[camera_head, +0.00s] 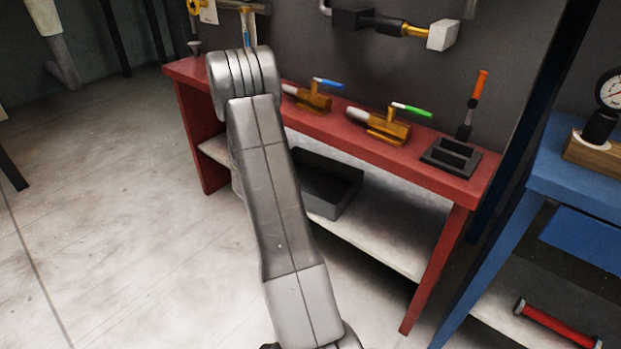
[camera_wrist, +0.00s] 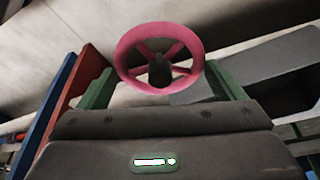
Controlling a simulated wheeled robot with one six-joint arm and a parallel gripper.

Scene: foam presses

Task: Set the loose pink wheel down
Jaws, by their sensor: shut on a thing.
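The pink wheel (camera_wrist: 196,50) shows in the wrist view, a spoked ring with a dark hub. It sits between the two green fingers of my gripper (camera_wrist: 159,76), which is shut on it. The wheel is held beyond the dark gripper body. In the head view my arm hides the gripper, and the wheel does not show there.
A red bench (camera_head: 455,184) holds a blue-handled tool (camera_head: 313,100), a green-handled tool (camera_head: 382,126) and a dark divided holder (camera_head: 450,158). A dark bin (camera_head: 333,205) stands on its pale lower shelf. A blue bench (camera_head: 575,190) stands right. The floor at left is clear.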

